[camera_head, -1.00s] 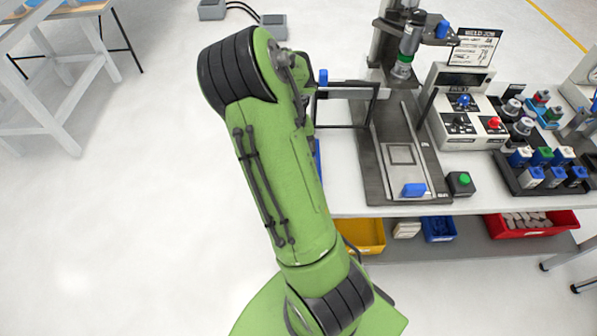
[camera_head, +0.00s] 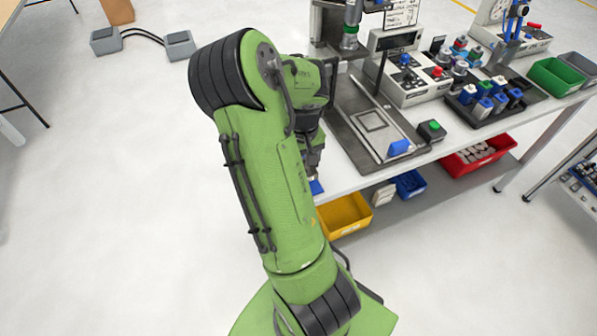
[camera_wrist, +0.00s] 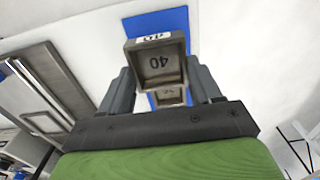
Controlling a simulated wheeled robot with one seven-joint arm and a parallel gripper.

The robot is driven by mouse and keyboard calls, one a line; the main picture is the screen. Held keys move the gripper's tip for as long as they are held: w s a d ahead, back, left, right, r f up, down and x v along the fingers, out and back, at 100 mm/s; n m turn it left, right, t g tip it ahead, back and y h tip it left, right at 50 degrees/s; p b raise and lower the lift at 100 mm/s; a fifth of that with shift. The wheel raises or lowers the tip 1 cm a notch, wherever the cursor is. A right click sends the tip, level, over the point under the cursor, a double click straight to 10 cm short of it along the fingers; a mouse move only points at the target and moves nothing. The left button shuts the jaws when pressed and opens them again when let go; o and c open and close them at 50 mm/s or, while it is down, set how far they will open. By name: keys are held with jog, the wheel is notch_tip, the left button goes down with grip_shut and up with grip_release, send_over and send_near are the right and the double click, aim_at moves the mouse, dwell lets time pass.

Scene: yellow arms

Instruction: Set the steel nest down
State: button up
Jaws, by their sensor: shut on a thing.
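A blue mat (camera_wrist: 178,22) lies behind and below the nest on the white bench. A second, smaller-looking metal piece (camera_wrist: 170,96) shows over the blue mat, partly hidden by my gripper. In the head view my green arm hides the nest and the fingertips; only a corner of the blue mat (camera_head: 316,187) shows. I cannot tell whether the held nest touches the mat.
The dark press base (camera_head: 372,122) with a blue block (camera_head: 399,147) stands right of my arm. A green-button box (camera_head: 432,130), a control box (camera_head: 412,82) and a tray of blue and green parts (camera_head: 490,100) are further right. A yellow bin (camera_head: 345,214) is on the shelf below.

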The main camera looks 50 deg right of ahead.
jog(key=shift+f+b, duration=0.6)
jog(key=shift+f, duration=1.8)
jog(key=o, duration=1.3)
jog(key=shift+r, duration=0.1)
notch_tip(320, 180, up, 12)
jog(key=p, duration=0.3)
jog(key=w+a+r+n+t+y, duration=0.1)
jog(key=w+a+r, duration=0.1)
jog(key=a+r, duration=0.35)
jog(key=w+a+r+n+t, duration=0.1)
jog(key=a+r+t, duration=0.1)
jog(key=a, duration=0.6)
jog(key=s+a+r+n+t, duration=0.1)
jog(key=s+a, duration=0.2)
jog(key=a, duration=0.1)
jog(key=s+a+r+n, duration=0.1)
jog(key=s+a+r, duration=0.1)
jog(key=a, duration=0.3)
jog(key=s+a+r+n+t+h, duration=0.1)
jog(key=s+a+n, duration=0.1)
jog(key=s+a, duration=0.1)
jog(key=shift+s+a+r+t, duration=0.15)
jog(key=shift+s+a+r, duration=0.05)
jog(key=shift+a, duration=0.2)
jog(key=shift+s+a+r+t, duration=0.15)
jog(key=shift+s+a+r, duration=0.05)
jog(key=shift+a, duration=0.2)
